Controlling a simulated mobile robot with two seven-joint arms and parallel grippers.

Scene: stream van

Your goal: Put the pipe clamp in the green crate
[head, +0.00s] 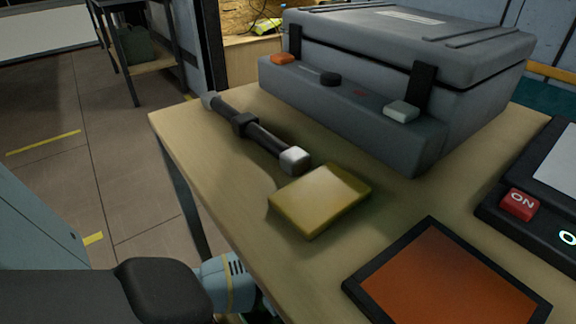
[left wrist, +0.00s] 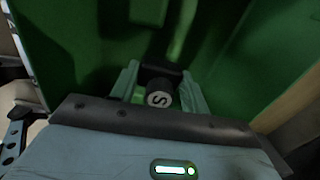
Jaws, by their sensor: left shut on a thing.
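In the left wrist view my left gripper (left wrist: 160,82) is shut on a small dark thing with a round end marked with a white S. I take it for the pipe clamp (left wrist: 159,98), though most of its shape is hidden between the pale teal fingers. The walls of the green crate (left wrist: 75,45) fill the view around and beyond the fingers. I cannot tell how far the clamp is above the crate's floor. In the head view the left gripper and the clamp are hidden below the table edge. My right gripper is not in view.
On the wooden table (head: 215,183) stand a large grey case (head: 390,65), a dark bar-shaped tool (head: 262,137), a yellow block (head: 320,200), an orange panel in a black frame (head: 445,285) and a device with a red ON button (head: 519,204). Open floor (head: 120,190) lies to the left.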

